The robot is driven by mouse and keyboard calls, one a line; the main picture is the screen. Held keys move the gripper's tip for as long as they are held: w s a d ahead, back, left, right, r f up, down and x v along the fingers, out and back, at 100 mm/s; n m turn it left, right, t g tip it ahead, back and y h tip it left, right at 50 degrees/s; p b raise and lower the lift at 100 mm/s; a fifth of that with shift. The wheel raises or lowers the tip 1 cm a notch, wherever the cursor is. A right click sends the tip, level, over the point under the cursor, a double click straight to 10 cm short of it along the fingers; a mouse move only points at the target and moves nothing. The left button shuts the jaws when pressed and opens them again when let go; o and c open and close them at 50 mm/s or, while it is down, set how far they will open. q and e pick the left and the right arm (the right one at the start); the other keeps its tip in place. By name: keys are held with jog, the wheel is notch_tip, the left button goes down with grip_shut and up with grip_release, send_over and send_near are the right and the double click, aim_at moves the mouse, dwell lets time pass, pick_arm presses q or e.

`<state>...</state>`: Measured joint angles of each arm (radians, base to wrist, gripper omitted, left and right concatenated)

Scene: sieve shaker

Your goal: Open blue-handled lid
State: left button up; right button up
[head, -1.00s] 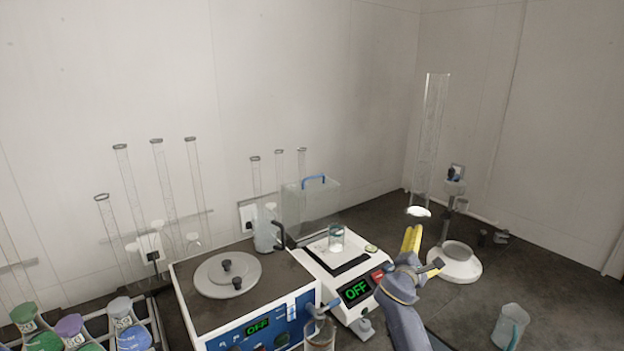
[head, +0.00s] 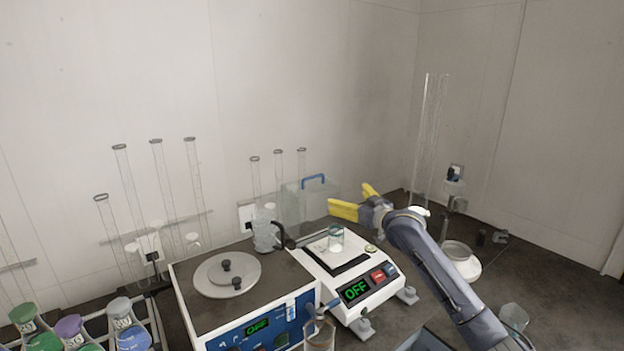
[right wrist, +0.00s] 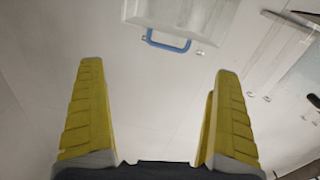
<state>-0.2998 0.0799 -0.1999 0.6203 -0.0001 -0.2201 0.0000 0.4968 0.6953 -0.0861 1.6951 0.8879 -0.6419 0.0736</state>
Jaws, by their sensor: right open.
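The lid's blue handle (head: 313,179) stands at the back of the machine with the green OFF display, on top of a clear, upright lid (head: 292,200). In the right wrist view the blue handle (right wrist: 167,42) is ahead of the fingers, near the top centre, on the edge of the pale clear lid (right wrist: 175,18). My right gripper (head: 350,199) is open and empty, to the right of the handle and apart from it. Its two yellow fingers also show wide apart in the right wrist view (right wrist: 155,110). My left gripper is not in view.
The white machine (head: 345,270) holds a small glass beaker (head: 336,239) on its plate. A hotplate-like device (head: 228,274) stands to its left. Tall glass cylinders (head: 432,140) stand behind on the right. Flasks (head: 130,335) stand in a rack at front left.

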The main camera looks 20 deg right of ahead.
aim_at(314, 177)
jog(key=shift+m+y, duration=0.5)
jog(key=w+a, duration=0.1)
jog(key=w, duration=0.4)
jog(key=w+a+r, duration=0.1)
jog(key=w+a, duration=0.1)
jog(key=w, duration=0.4)
jog(key=w+a, duration=0.1)
jog(key=w, duration=0.5)
jog(key=shift+a+r, duration=0.15)
jog(key=shift+c, duration=0.6)
